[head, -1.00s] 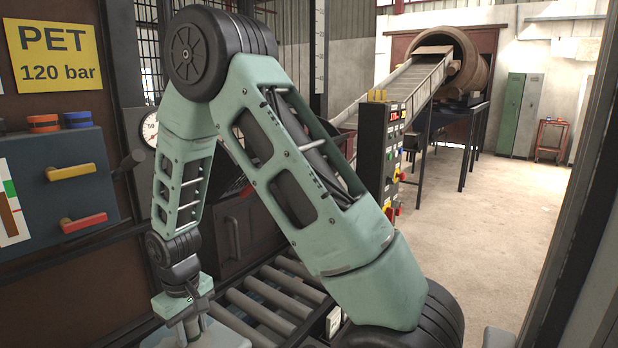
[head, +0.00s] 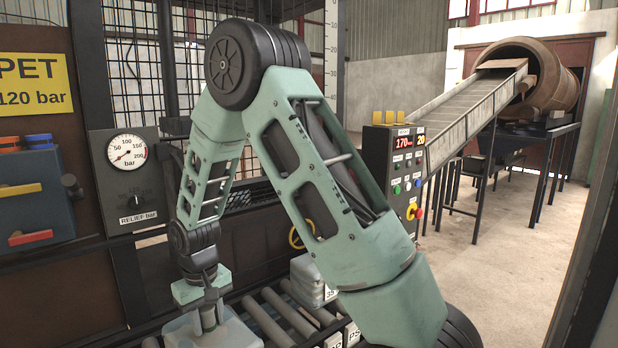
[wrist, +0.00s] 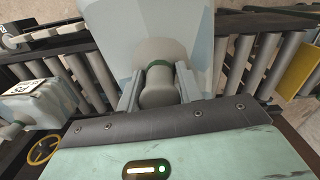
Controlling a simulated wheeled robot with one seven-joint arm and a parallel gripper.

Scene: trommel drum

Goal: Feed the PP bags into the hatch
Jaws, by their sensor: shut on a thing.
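My gripper (head: 208,312) points down in the head view, shut on the neck of a pale, translucent bag (head: 235,335). In the wrist view, the jaws (wrist: 158,88) close around the neck, and the bag (wrist: 150,22) extends beyond them over rollers. Its label is not visible, so I cannot tell its plastic. A second pale bag (head: 310,275) with a printed label sits on the rollers to the right; it also shows in the wrist view (wrist: 38,105). I cannot make out the hatch for certain; a dark panel with a yellow handwheel (head: 297,237) stands behind the rollers.
The roller conveyor (head: 270,318) runs below my gripper, with a PP tag (head: 334,341) and a PS tag (head: 352,333) along its edge. A gauge (head: 127,152) and PET sign (head: 35,85) are left. A control post (head: 395,175) stands right, before the trommel drum (head: 560,80).

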